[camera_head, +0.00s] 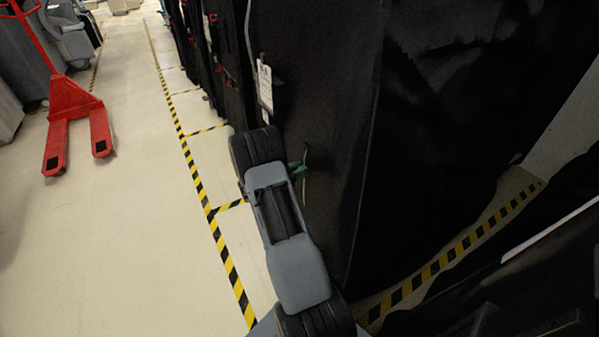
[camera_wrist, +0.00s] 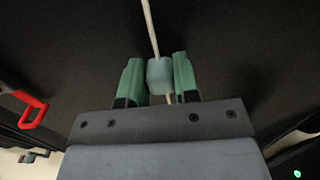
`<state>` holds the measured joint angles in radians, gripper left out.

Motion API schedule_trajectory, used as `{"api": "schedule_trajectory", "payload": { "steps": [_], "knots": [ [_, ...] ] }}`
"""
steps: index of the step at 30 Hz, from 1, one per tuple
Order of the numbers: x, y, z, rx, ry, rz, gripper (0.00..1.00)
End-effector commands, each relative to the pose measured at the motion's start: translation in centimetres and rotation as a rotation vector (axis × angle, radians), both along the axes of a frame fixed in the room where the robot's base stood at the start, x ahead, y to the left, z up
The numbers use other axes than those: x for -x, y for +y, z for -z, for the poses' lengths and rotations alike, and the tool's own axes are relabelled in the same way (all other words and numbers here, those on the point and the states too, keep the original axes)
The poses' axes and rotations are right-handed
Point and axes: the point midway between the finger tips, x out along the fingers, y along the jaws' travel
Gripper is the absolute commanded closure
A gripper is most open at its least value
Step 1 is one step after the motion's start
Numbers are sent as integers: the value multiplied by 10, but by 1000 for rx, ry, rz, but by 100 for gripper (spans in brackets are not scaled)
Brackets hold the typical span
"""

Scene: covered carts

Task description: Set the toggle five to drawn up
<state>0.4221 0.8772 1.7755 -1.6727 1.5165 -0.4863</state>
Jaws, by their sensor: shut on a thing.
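A pale blue toggle (camera_wrist: 160,80) sits on a white cord (camera_wrist: 150,28) that runs against a black cart cover (camera_wrist: 90,45) in the wrist view. The green fingers of my gripper (camera_wrist: 159,75) stand on either side of the toggle and are shut on it. The cord leaves the toggle upward in the picture, and a short piece shows below it. In the head view my gripper (camera_head: 300,170) is close to the side of the black cover (camera_head: 325,110). There the toggle is too small to make out, and a thin piece of cord shows beside the fingers.
A white label (camera_head: 264,85) hangs on the cover just beyond my gripper. More covered carts (camera_head: 205,45) stand in a row behind. A red pallet jack (camera_head: 68,100) stands at the far left.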

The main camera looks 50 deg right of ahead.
Motion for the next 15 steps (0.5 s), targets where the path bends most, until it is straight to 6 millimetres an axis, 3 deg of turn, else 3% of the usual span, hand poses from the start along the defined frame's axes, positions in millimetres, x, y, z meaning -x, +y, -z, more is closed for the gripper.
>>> {"api": "schedule_trajectory", "payload": {
  "steps": [5,6,13,15],
  "knots": [
    [1,0,1,1,1,2,100],
    [1,0,1,0,2,2,68],
    [1,0,1,0,1,1,46],
    [0,0,1,0,1,1,45]
  ]
}}
